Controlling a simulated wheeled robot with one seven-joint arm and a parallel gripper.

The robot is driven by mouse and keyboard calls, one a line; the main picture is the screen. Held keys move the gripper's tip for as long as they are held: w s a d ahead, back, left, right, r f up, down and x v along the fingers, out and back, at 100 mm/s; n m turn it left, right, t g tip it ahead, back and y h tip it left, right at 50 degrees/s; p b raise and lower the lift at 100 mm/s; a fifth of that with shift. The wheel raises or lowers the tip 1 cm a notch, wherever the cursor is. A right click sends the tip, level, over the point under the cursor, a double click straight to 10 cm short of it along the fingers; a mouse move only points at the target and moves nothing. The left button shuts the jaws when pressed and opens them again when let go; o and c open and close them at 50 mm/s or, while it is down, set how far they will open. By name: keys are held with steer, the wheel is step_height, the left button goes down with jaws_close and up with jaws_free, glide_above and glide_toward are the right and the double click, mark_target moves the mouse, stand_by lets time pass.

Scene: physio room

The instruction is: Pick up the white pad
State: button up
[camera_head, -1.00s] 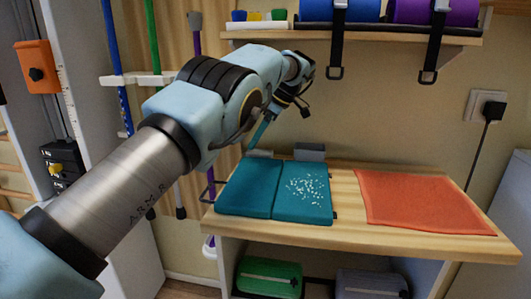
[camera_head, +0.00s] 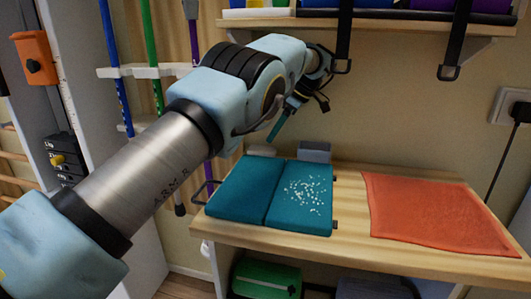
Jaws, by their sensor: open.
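No pad that is clearly white shows. A small pale block (camera_head: 262,150) lies at the back of the wooden bench (camera_head: 345,215), behind a teal folded cushion (camera_head: 245,192); it may be a pad, but it is too small and part-hidden to tell. A grey block (camera_head: 314,152) stands to its right. My gripper (camera_head: 283,121) is open and hangs above the back of the bench, over the gap between the two blocks in the picture. A teal finger points down and is apart from everything. The rest of the gripper is partly hidden by my arm.
White specks (camera_head: 305,193) are scattered on the cushion's right half. An orange cloth (camera_head: 435,212) lies flat on the right. A shelf with hanging black straps (camera_head: 343,45) is above. Poles (camera_head: 153,60) stand at the left. Bare wood lies between cushion and cloth.

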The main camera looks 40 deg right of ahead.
mark_target(263, 148)
steer(key=x, duration=0.6)
steer(key=shift+w+a+f, duration=0.15)
steer(key=shift+a+f, duration=0.1)
steer(key=shift+c, duration=0.3)
steer(key=c, duration=0.9)
